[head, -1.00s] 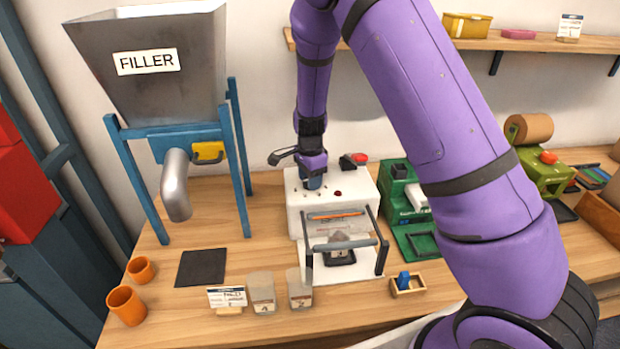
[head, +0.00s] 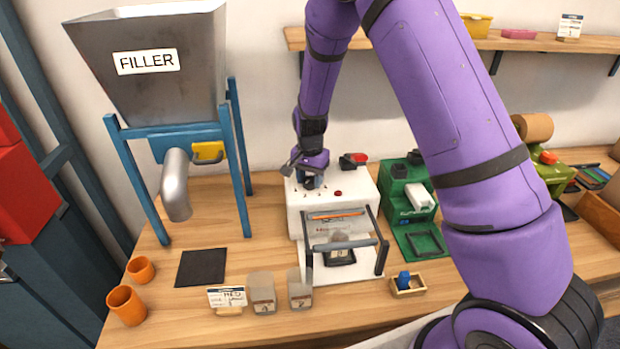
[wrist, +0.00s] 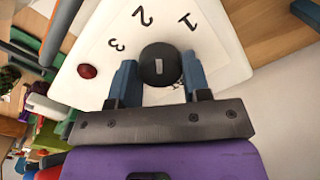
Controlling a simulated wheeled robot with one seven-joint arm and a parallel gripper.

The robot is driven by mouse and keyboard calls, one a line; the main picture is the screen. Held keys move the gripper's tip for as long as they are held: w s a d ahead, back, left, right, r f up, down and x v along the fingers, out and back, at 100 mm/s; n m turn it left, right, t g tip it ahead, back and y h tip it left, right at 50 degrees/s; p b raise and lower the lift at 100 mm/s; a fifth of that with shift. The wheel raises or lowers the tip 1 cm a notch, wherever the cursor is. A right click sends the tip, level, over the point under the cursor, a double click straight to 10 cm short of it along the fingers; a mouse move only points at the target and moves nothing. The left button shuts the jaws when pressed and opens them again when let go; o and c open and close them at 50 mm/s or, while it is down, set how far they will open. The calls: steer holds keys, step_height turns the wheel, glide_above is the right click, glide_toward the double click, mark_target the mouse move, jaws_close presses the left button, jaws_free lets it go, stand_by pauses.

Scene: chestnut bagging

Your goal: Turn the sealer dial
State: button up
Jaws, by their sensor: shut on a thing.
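The sealer (head: 338,205) is a white machine in the middle of the bench, with a bar handle at its front. In the wrist view its dial (wrist: 160,62) is a round black knob with a light pointer mark, on a white panel (wrist: 108,45) with the numbers 1, 2 and 3 printed around it. A red button (wrist: 87,71) sits beside the numbers. My gripper (wrist: 162,82) has its blue fingers on either side of the dial, shut on it. In the head view my gripper (head: 311,180) is on the sealer's top and hides the dial.
The filler hopper (head: 165,85) stands at the left. A dark mat (head: 201,268), orange cups (head: 127,305) and clear containers (head: 262,293) lie in front. A green machine (head: 408,195) stands right of the sealer.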

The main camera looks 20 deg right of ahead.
mark_target(310, 179)
steer(key=n, duration=1.2)
steer(key=shift+n, duration=0.3)
stand_by(0.4)
steer(key=o, duration=0.9)
step_height(310, 179, up, 11)
steer(key=shift+f, duration=0.1)
